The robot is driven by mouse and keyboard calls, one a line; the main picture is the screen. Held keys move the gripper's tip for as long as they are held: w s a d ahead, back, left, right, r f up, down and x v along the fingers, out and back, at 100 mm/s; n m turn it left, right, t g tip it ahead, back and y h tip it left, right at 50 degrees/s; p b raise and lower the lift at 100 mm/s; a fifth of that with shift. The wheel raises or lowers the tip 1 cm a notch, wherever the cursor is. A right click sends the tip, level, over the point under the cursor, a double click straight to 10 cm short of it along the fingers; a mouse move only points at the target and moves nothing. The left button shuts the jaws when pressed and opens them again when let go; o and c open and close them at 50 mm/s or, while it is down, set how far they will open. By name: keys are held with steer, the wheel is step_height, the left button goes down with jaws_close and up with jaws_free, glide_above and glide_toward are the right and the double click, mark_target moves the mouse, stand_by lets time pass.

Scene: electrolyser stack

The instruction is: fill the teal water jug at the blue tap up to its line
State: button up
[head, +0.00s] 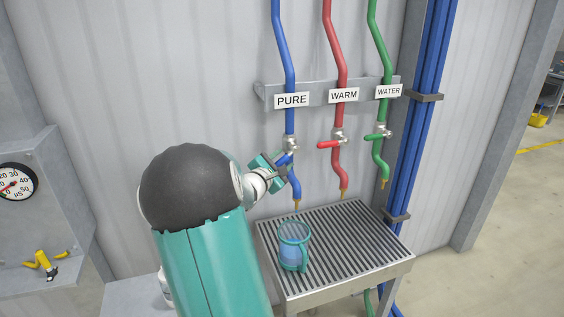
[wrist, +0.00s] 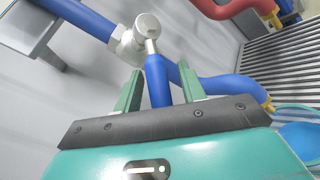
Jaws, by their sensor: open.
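The teal water jug (head: 293,258) stands upright on the slatted drain tray, below the blue tap's spout (head: 297,203). Its see-through wall looks bluish inside, but I cannot make out its line or the water level. No stream shows between spout and jug. The blue tap (head: 290,145) is on the pipe labelled PURE. My gripper (head: 282,166) is at this tap. In the wrist view my gripper (wrist: 158,92) is open, with a finger on each side of the blue lever (wrist: 157,80). Part of the jug (wrist: 300,138) shows at the right edge there.
The slatted drain tray (head: 345,237) has free room right of the jug. A red tap (head: 338,138) labelled WARM and a green tap (head: 384,131) labelled WATER hang to the right. A gauge (head: 14,182) and a yellow object (head: 44,262) are at the left.

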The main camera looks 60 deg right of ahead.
steer(key=shift+d, duration=0.15)
jaws_close()
steer(key=shift+r, duration=0.15)
steer(key=shift+w+a+r+m+t+y, duration=0.25)
steer(key=shift+r+m+y, duration=0.2)
steer(key=shift+m+y, duration=0.3)
steer(key=shift+w+a+r+m+t+y, duration=0.15)
steer(key=shift+r+m+t+y, duration=0.25)
steer(key=shift+y, duration=0.5)
steer(key=shift+w+a+r+m+t+y, duration=0.2)
steer(key=shift+r+m+y, duration=0.25)
steer(key=shift+m+y, duration=0.35)
steer(key=shift+r+y, duration=0.15)
steer(key=shift+y, duration=0.1)
jaws_free()
